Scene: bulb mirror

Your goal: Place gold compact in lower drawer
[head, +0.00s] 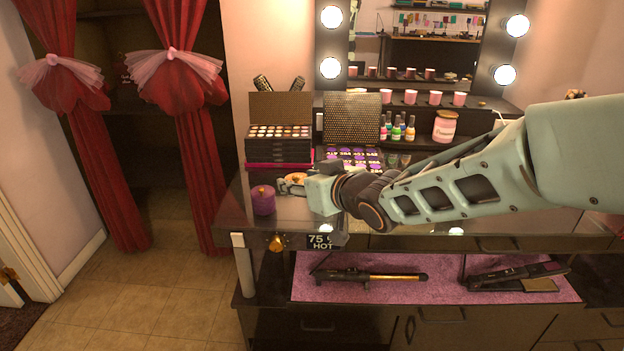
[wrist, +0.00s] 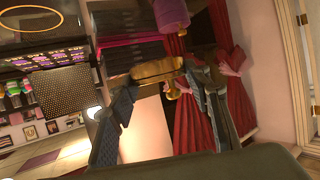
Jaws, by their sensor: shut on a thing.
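The gold compact (head: 295,177) is at the tips of my gripper (head: 288,187), above the left end of the dark vanity counter (head: 225,206). In the wrist view the compact (wrist: 157,69) shows as a gold, rounded thing between the fingertips of my gripper (wrist: 160,90), which is shut on it. Dark drawer fronts with handles are below the counter. A lower drawer front (head: 290,330) at the bottom left looks closed. Whether the compact touches the counter is unclear.
A purple lidded jar (head: 263,201) stands close left of my gripper. Makeup palettes (head: 280,145) and bottles are behind it. A curling iron (head: 370,276) and a flat iron (head: 515,273) lie on the pink-towelled shelf (head: 450,291). The floor (head: 175,300) at left is clear.

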